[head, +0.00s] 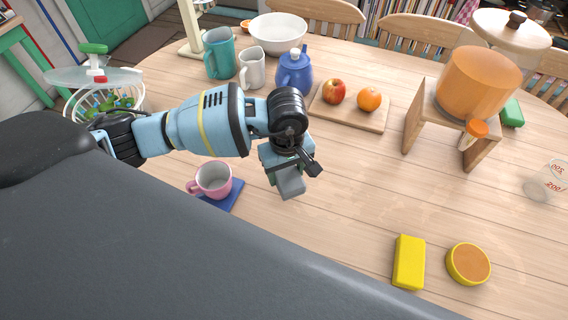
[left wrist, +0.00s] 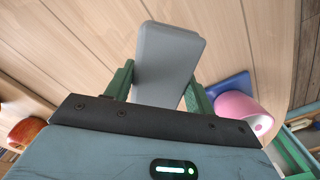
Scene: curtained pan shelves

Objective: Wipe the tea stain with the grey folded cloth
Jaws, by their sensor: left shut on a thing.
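The grey folded cloth (head: 291,187) hangs below my left gripper (head: 284,170) in the head view, over the middle of the wooden table. In the left wrist view the cloth (left wrist: 168,62) sits between the two green fingers of the left gripper (left wrist: 158,88), which is shut on it. I cannot tell whether the cloth touches the table. No tea stain shows in either view; the arm and cloth may hide it. My right gripper is not in view.
A pink mug (head: 213,180) on a blue coaster (head: 232,196) stands left of the cloth. Behind are a blue teapot (head: 294,74) and a board (head: 350,118) with an apple and an orange. A yellow sponge (head: 409,262) lies front right. The table between is clear.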

